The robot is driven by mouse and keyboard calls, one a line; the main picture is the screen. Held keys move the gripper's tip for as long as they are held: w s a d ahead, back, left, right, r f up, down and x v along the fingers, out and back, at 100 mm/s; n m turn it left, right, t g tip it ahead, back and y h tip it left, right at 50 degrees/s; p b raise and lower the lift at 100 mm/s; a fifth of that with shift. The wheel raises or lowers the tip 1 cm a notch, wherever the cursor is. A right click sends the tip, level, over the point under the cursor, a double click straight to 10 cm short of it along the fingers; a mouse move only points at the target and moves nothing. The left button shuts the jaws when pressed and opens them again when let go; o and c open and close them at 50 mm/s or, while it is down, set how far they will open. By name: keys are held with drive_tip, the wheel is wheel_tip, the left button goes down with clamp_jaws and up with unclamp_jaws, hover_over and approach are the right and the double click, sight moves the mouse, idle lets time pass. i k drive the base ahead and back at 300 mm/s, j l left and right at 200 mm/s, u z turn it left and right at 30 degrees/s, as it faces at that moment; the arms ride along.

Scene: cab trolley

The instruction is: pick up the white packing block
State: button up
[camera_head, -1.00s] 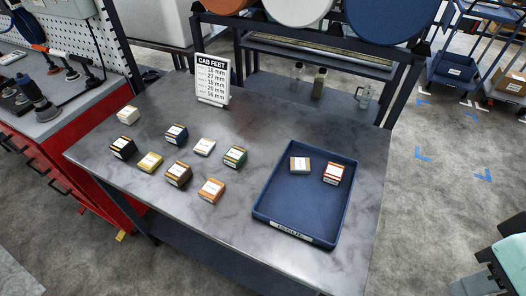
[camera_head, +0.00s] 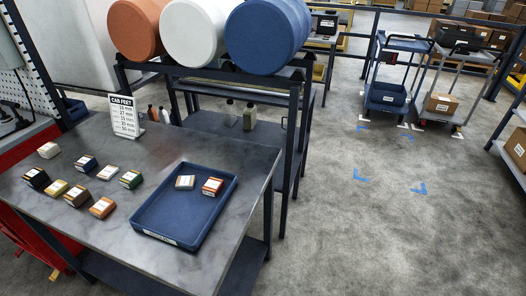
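Several small labelled blocks sit on the grey metal table. I cannot tell for sure which is the packing block. My gripper is not in view.
A blue tray (camera_head: 158,232) on the table holds a tan-and-grey block (camera_head: 186,182) and a red-and-white block (camera_head: 212,187). A "CAB FEET" sign (camera_head: 124,116) stands behind. Large drums (camera_head: 268,36) sit on a rack at the back. Floor (camera_head: 350,230) right of the table is open.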

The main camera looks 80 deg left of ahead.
sight(110, 172)
drive_tip(key=i+l+z, duration=0.4)
drive_tip(key=z, duration=0.2)
drive_tip(key=i+u, duration=0.2)
drive_tip(key=u, duration=0.2)
drive_tip(key=i+l+u, duration=0.1)
drive_tip(key=u, duration=0.3)
drive_tip(key=i+j+u, duration=0.2)
drive_tip(key=u, duration=0.2)
drive_tip(key=i+j+u, duration=0.1)
drive_tip(key=i+u, duration=0.35)
drive_tip(key=u, duration=0.3)
drive_tip(key=i+u, duration=0.25)
drive_tip(key=u, duration=0.15)
drive_tip(key=i+u, duration=0.75)
drive_tip(key=i+l+u, duration=0.2)
drive_tip(key=u, duration=0.15)
drive_tip(key=i+u, duration=0.2)
drive_tip(key=u, duration=0.3)
drive_tip(key=i+u, duration=0.25)
drive_tip(key=u, duration=0.25)
drive_tip(key=i+u, duration=0.2)
drive_tip(key=u, duration=0.25)
drive_tip(key=i+l+u, duration=0.15)
drive_tip(key=u, duration=0.35)
drive_tip(key=i+u, duration=0.2)
